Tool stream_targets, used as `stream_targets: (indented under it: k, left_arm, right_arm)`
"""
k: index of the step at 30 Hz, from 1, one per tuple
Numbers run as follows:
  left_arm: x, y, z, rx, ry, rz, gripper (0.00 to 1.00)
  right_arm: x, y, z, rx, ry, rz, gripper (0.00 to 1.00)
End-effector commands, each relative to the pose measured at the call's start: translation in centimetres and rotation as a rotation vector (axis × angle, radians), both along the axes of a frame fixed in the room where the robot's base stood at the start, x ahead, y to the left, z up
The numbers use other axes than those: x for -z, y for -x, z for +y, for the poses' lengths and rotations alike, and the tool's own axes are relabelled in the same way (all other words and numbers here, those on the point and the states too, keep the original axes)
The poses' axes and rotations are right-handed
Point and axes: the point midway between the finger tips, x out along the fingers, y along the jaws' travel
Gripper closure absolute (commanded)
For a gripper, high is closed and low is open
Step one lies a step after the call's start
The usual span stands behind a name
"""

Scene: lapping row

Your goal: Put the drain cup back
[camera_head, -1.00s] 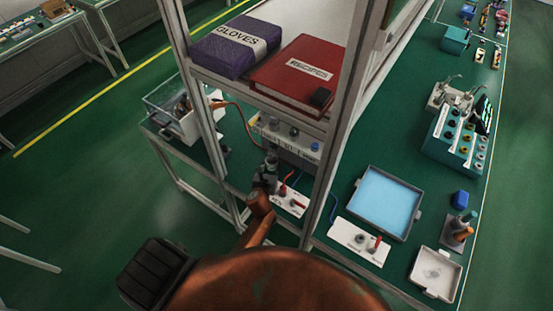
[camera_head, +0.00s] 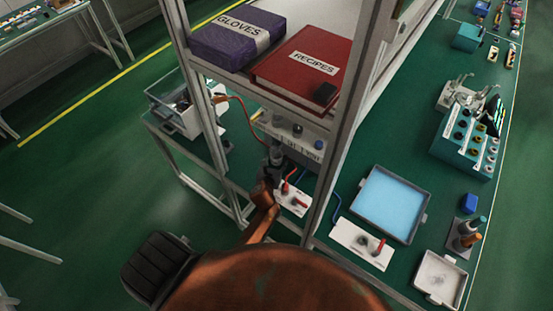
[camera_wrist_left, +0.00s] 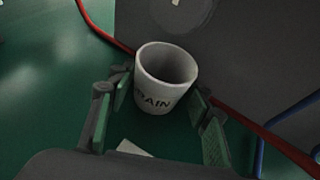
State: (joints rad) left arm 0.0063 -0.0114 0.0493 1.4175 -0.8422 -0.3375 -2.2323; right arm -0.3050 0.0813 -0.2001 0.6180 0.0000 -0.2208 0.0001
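In the left wrist view a white drain cup (camera_wrist_left: 160,82) with dark lettering ending in "RAIN" stands mouth up on the green surface. My left gripper (camera_wrist_left: 162,98) is open, with its green-padded fingers on either side of the cup. The cup looks close to both fingers, but I see no clear grip on it. In the head view my left gripper (camera_head: 272,162) is low behind the shelf frame, by the bench's near edge, and the cup cannot be made out there. My right gripper is not in view.
Shelf posts (camera_head: 326,185) stand close beside my left arm. A white panel with a red lever (camera_head: 291,200) is near the gripper. A red cable (camera_wrist_left: 270,140) and blue cable (camera_wrist_left: 285,120) run beside the cup. A blue-lined tray (camera_head: 390,203) lies to the right.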

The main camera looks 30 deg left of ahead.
Motion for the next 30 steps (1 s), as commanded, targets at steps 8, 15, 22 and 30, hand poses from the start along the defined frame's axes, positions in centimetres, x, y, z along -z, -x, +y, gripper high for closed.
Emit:
stream_targets:
  k: [8, 15, 22, 30]
  left_arm:
    - [0.0, 0.0, 0.0, 0.0, 0.001, 0.0, 0.46]
    - [-0.8, 0.4, -0.1, -0.001, 0.002, 0.0, 0.46]
    - [-2.6, 4.6, -1.4, 0.0, -0.002, 0.003, 0.46]
    - [-4.5, 9.0, -2.9, 0.0, 0.001, 0.001, 0.46]
  right_arm:
    - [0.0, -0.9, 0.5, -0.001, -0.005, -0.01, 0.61]
    - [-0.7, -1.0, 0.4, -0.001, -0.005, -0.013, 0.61]
    - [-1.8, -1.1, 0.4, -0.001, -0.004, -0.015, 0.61]
    - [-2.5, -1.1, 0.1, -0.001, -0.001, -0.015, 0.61]
